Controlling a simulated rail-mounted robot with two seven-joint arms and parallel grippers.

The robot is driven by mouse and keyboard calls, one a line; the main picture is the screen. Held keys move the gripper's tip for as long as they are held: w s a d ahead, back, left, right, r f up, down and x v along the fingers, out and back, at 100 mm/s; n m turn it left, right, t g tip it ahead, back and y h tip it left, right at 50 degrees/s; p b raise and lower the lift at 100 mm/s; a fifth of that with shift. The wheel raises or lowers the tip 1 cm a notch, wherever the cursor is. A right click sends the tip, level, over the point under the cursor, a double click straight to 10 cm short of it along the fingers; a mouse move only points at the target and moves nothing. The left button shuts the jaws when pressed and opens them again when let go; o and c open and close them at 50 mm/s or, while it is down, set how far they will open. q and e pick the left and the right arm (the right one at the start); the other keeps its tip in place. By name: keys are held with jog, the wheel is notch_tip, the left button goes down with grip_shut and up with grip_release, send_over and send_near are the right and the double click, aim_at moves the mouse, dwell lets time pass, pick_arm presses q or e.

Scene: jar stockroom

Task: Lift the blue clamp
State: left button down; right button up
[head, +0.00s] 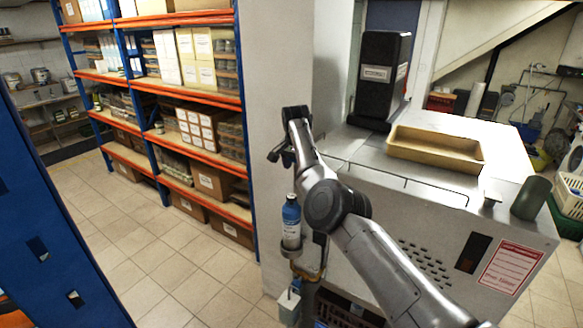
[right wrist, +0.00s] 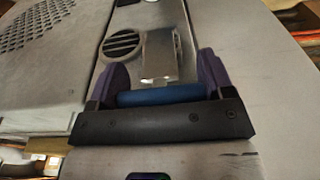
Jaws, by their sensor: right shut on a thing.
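The blue clamp (right wrist: 160,96) shows in the right wrist view as a short blue bar between two purple fingers. My right gripper (right wrist: 162,70) is shut on it, with one finger at each end of the bar. A flat metallic piece lies just beyond the bar; I cannot tell whether it belongs to the clamp. In the head view my right gripper (head: 279,153) is small and dark, in front of the pale wall end beside the shelves. The clamp cannot be made out there. My left gripper is not in view.
A metal-topped cabinet (head: 455,205) stands at the right, with a tan tray (head: 436,155) and a black case (head: 380,75) on top. Orange-and-blue shelves (head: 190,100) hold boxes at the left. A blue bottle (head: 291,222) is below my right arm. Tiled floor (head: 140,240) is open at left.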

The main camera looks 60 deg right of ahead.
jog(key=shift+d+f+y, duration=0.1)
jog(key=shift+d+y, duration=0.15)
jog(key=shift+y, duration=0.05)
dwell(0.5)
jog(key=o, duration=1.3)
